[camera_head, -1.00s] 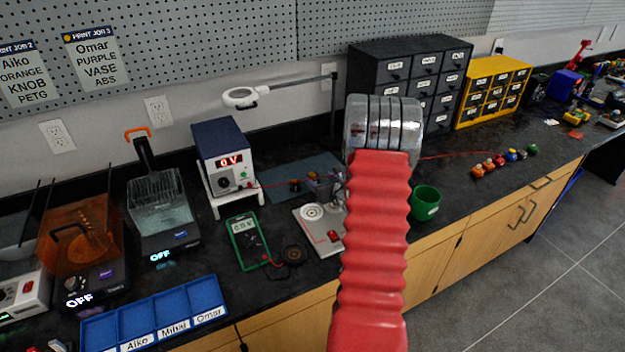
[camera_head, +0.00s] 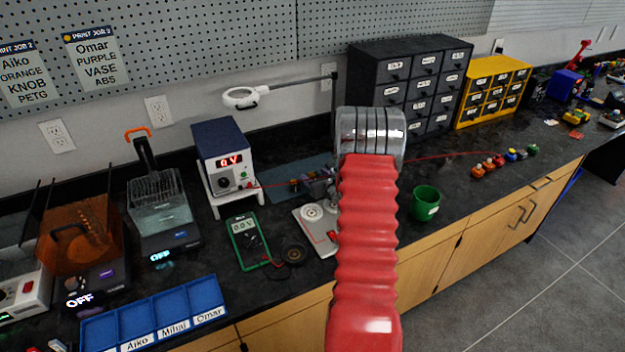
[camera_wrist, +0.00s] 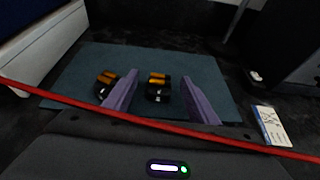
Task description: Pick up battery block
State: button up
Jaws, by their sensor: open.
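In the wrist view, two small black blocks with orange tops, which look like battery blocks, stand on a teal mat (camera_wrist: 215,75). One block (camera_wrist: 158,93) is in the gap between the purple fingers of my gripper (camera_wrist: 159,82). The other block (camera_wrist: 104,84) is just left of the left finger and partly behind it. My gripper is open, and I see no finger shut on either block. In the head view, my red arm hides most of the gripper; small orange and dark shapes show on the mat (camera_head: 290,170) left of it.
A red cable (camera_wrist: 70,101) crosses the wrist view in front of the fingers. The power supply (camera_head: 222,155) stands left of the mat. A multimeter (camera_head: 245,240), a grey board (camera_head: 312,218) and a green cup (camera_head: 425,203) are nearby. Black drawers (camera_head: 395,68) stand behind.

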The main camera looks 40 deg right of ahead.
jog(key=shift+c, duration=0.4)
jog(key=c, duration=1)
jog(key=shift+c, duration=0.2)
notch_tip(320, 180, up, 10)
dwell(0.5)
